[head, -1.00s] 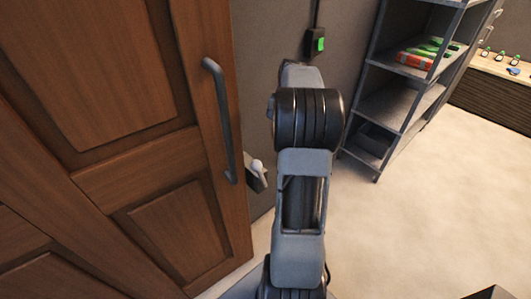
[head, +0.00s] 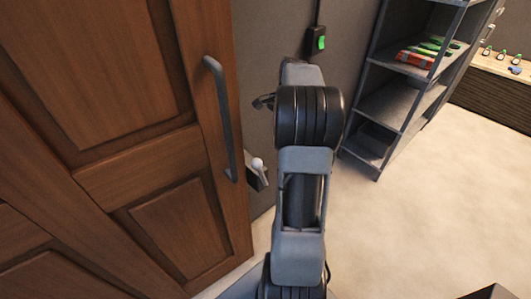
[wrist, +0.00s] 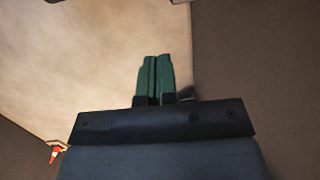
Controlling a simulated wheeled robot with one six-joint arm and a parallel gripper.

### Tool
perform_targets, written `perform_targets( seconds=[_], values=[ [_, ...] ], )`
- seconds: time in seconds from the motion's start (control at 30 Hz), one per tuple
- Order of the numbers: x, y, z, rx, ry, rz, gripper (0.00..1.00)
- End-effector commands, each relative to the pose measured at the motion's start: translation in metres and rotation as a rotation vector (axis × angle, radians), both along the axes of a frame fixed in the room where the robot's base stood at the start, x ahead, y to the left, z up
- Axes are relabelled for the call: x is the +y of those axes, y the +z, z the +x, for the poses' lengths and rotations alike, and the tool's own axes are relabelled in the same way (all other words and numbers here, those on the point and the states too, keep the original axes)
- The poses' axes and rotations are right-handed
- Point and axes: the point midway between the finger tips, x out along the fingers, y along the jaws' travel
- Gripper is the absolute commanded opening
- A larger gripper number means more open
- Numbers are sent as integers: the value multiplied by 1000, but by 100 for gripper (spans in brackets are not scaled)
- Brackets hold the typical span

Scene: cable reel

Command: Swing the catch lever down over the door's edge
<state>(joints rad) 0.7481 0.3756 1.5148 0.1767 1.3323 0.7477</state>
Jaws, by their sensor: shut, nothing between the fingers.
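The wooden door (head: 145,185) fills the left of the head view, with a long grey handle (head: 222,115) near its edge. The catch lever (head: 257,164), with a pale round knob, sits on a small grey bracket (head: 258,180) beside the door's edge, below the handle's middle. I cannot tell how far it laps over the edge. My gripper (wrist: 154,60) shows in the wrist view with its green fingers together and empty. In the head view my arm hides most of it. The lever is not clearly visible in the wrist view.
A grey shelf unit (head: 395,105) with red and green items stands at the right. A box with a green button (head: 316,41) hangs on the wall. A counter (head: 495,80) is at the far right. An orange cone (wrist: 55,154) shows in the wrist view.

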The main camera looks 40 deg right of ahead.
Motion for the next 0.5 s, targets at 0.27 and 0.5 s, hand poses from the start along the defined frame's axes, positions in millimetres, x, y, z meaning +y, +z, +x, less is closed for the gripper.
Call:
perform_targets(
  seconds=[0.27, 0.5],
  values=[
    [8, -40, 2, 4, 2, 4, 0],
    [16, -84, 5, 4, 1, 4, 0]
  ],
)
